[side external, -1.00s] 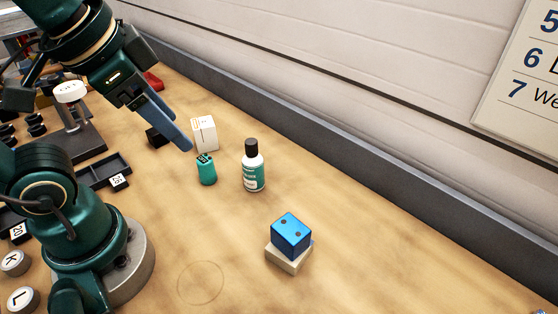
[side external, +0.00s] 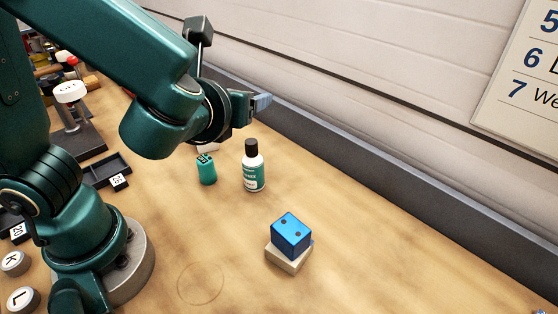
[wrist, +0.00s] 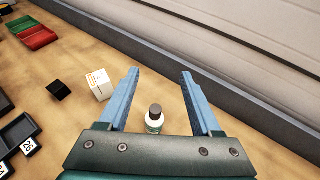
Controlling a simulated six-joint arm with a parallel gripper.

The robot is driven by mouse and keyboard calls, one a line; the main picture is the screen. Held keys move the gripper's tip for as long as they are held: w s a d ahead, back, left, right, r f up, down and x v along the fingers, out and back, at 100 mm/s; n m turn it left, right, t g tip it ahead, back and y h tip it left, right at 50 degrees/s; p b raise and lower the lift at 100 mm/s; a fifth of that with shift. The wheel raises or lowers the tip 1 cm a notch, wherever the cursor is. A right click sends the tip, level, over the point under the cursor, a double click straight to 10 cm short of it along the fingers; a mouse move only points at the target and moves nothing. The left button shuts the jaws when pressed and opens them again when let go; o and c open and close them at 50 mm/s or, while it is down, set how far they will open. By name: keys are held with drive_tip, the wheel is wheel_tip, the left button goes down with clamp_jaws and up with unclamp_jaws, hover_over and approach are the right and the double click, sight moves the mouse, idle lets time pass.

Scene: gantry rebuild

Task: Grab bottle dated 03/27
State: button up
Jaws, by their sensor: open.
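A white and teal bottle with a black cap (side external: 254,170) stands upright on the wooden bench in the side view. Its label is too small to read a date. In the wrist view the bottle (wrist: 155,119) shows between the two blue fingers, near the gripper's base. My gripper (side external: 262,103) is raised above and behind the bottle in the side view, its fingers pointing toward the wall. In the wrist view my gripper (wrist: 160,73) is open, with nothing held between its fingers.
A small teal container (side external: 206,169) stands left of the bottle. A white box (wrist: 99,84) and a black cube (wrist: 58,90) lie left of my fingers. The grey wall ledge (side external: 400,205) runs behind.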

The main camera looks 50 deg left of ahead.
sight(250, 155)
wheel_tip(250, 155, down, 12)
drive_tip(key=shift+a+r, duration=0.1)
drive_tip(key=shift+x, duration=2.6)
drive_tip(key=shift+c, duration=0.2)
clamp_jaws()
